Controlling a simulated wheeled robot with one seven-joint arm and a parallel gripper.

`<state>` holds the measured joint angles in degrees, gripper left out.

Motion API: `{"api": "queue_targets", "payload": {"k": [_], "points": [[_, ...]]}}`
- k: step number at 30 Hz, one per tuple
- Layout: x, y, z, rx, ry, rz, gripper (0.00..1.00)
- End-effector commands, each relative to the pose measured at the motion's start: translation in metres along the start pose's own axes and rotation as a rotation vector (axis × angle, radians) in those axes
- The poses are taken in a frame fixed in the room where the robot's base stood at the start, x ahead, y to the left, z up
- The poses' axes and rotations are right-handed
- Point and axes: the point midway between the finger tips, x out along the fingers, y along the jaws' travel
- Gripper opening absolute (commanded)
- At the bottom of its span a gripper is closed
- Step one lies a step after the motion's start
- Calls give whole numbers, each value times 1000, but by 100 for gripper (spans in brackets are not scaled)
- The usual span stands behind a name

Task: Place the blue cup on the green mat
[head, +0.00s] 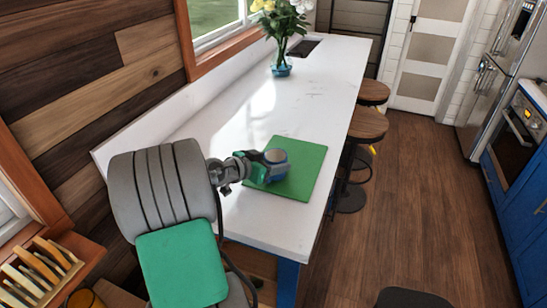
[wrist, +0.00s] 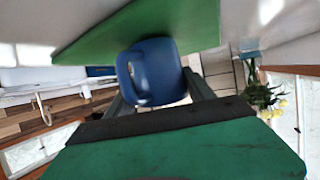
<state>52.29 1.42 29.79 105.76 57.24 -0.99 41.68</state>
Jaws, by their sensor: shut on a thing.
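The blue cup (head: 277,158) is held between the fingers of my gripper (head: 268,165), over the left part of the green mat (head: 308,168) in the head view. The mat lies flat on the white counter. In the wrist view the cup (wrist: 160,68) sits between the two dark fingers, its handle to the left, and the mat (wrist: 195,25) shows close against its far end. I cannot tell whether the cup touches the mat. My gripper hides part of the cup and the mat's left edge.
A blue-tinted vase of flowers (head: 281,66) stands farther back on the counter (head: 215,110), beside the window. Wooden stools (head: 367,124) line the right side. The counter between mat and vase is clear. A wooden rack (head: 38,272) is at lower left.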

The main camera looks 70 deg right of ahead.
Motion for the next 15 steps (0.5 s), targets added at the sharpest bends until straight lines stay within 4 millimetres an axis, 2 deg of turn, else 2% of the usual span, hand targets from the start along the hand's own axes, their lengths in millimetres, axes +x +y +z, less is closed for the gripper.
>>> {"api": "queue_targets", "payload": {"k": [11, 12, 15], "points": [[2, 0, 5, 2, 2, -1, 12], [1, 0, 4, 1, 1, -1, 65], [1, 0, 3, 1, 1, -1, 73]]}}
